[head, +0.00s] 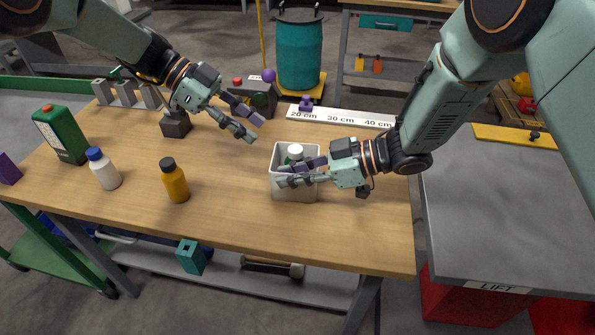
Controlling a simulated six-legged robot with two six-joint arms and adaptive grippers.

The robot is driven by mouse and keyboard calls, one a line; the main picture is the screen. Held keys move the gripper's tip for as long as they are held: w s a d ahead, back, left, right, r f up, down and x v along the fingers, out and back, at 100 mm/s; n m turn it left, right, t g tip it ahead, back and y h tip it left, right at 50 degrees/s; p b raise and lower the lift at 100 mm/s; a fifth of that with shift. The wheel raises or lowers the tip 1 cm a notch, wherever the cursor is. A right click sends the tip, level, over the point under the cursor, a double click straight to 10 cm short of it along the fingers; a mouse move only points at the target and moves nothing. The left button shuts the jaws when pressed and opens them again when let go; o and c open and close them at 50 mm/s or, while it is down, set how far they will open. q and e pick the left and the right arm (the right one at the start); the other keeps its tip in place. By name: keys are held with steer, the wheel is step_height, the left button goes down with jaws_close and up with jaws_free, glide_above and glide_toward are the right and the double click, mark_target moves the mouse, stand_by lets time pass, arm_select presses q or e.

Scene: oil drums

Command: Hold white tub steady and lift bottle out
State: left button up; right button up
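The white tub (296,192) stands on the workbench, right of centre. A bottle with a white cap and green body (295,150) stands inside it; its lower part is hidden. My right gripper (281,176) reaches in from the right at the tub. One finger crosses the tub's opening in front of the bottle, the other lies lower, across the near wall. The fingertips look a little apart, but I cannot tell whether they clamp the wall. My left gripper (259,130) is open and empty, above the bench, behind and left of the tub.
A yellow bottle (177,184), a white bottle with a blue cap (104,172) and a green canister (62,136) stand on the left. A ruler strip (340,118) lies along the back. A grey lift table (510,220) stands right. The front-middle bench is clear.

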steer(key=shift+w, duration=0.1)
jaws_close()
stand_by(0.7)
